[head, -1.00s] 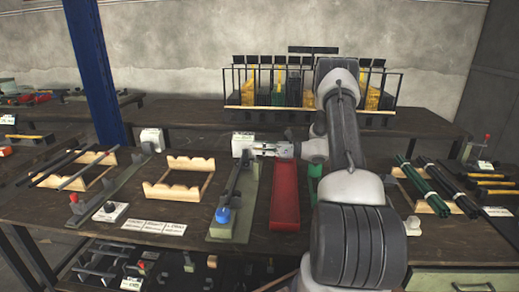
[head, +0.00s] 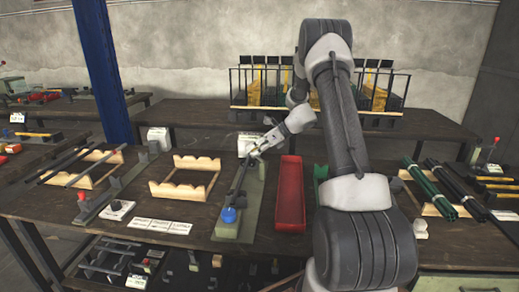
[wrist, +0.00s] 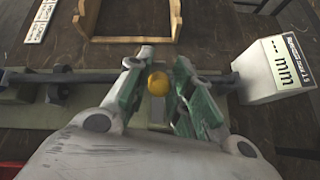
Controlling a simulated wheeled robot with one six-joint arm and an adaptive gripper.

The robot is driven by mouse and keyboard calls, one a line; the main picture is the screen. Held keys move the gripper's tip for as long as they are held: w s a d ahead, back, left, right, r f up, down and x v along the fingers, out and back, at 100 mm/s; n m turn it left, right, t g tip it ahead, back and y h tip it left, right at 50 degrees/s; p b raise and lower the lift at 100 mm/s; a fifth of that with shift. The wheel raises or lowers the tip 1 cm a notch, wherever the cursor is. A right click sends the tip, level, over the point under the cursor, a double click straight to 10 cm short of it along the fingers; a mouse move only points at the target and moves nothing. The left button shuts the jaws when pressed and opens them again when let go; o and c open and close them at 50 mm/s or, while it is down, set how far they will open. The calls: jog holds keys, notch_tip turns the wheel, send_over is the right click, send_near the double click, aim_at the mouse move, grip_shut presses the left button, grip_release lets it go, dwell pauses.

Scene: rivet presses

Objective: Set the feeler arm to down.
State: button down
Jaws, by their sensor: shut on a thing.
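The gauge fixture has a long grey-green base (head: 256,196) with a dark rod (head: 239,178) along it. A blue knob (head: 229,215) is at its near end and a white readout box (head: 246,139) at its far end. In the wrist view the readout box (wrist: 262,75) shows dashes and "mm". A yellow ball knob (wrist: 158,83), seemingly the feeler arm's, sits between the green-padded fingers of my gripper (wrist: 158,72). My gripper (head: 260,149) is shut on this knob, over the fixture near the box. The feeler arm's lever is mostly hidden, so its tilt cannot be told.
A red tray (head: 290,195) lies right of the fixture. A wooden cradle (head: 185,180) and white label cards (head: 158,225) lie to its left. A rack of yellow and dark parts (head: 315,90) stands on the table behind. Green rods (head: 430,187) lie at the right.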

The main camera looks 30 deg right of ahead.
jog(key=a+g+h, duration=0.1)
jog(key=w+a+f+g+h, duration=0.1)
jog(key=h, duration=0.1)
jog(key=shift+f+g+h, duration=0.3)
jog(key=shift+g, duration=0.1)
jog(key=shift+w+a+f+g+h, duration=0.15)
jog(key=shift+f+g+h, duration=0.2)
jog(key=shift+h, duration=0.2)
jog(key=shift+w+a+f+g+h, duration=0.15)
jog(key=shift+f+g+h, duration=0.2)
jog(key=shift+h, duration=0.2)
jog(key=shift+f+g+h, duration=0.3)
jog(key=shift+g+h, duration=0.1)
jog(key=shift+h, duration=0.1)
jog(key=c, duration=1.3)
grip_release()
jog(key=shift+c, duration=0.2)
jog(key=shift+r, duration=0.1)
jog(key=shift+r, duration=0.35)
jog(key=r, duration=0.3)
jog(key=s+r, duration=0.1)
jog(key=r, duration=0.3)
jog(key=d+r, duration=0.1)
jog(key=r, duration=0.3)
jog(key=shift+s+d, duration=0.1)
jog(key=shift+s, duration=0.15)
